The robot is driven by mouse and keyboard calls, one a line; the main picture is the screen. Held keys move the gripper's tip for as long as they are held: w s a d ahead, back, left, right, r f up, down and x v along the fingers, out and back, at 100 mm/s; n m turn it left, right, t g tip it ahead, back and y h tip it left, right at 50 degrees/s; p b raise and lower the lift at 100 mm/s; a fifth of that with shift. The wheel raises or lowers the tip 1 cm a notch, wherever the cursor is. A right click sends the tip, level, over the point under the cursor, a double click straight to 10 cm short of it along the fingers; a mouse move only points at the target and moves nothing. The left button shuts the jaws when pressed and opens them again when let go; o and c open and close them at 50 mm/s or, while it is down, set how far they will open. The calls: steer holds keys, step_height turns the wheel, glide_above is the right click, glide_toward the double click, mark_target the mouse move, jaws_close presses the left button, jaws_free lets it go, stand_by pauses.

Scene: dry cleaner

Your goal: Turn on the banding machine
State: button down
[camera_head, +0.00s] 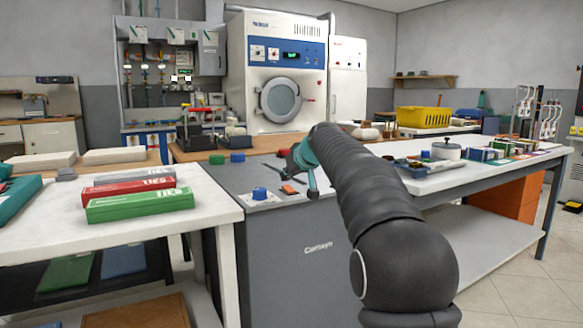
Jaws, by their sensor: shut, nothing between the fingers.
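A small orange-red part (289,189), perhaps a switch, lies right of the knob. My gripper (312,190) is shut and empty, pointing down over the machine's top, just right of the orange-red part. I cannot tell whether it touches the top. My arm hides the machine's right side.
A white table (215,200) at left holds green, red and grey boxes (140,205). A long white table (510,163) at right carries a pot (446,150) and small items. A large washer-like machine (277,75) stands behind.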

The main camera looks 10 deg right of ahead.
steer(key=shift+w+f, duration=0.15)
steer(key=shift+f, duration=0.55)
steer(key=shift+w+a+r+g+p, duration=0.1)
steer(key=shift+g+p, duration=0.2)
steer(key=shift+p, duration=0.8)
steer(key=shift+f, duration=0.3)
steer(key=shift+b, duration=0.35)
steer(key=shift+s+d+b, duration=0.3)
steer(key=shift+s+b, duration=0.15)
steer(key=shift+s, duration=0.3)
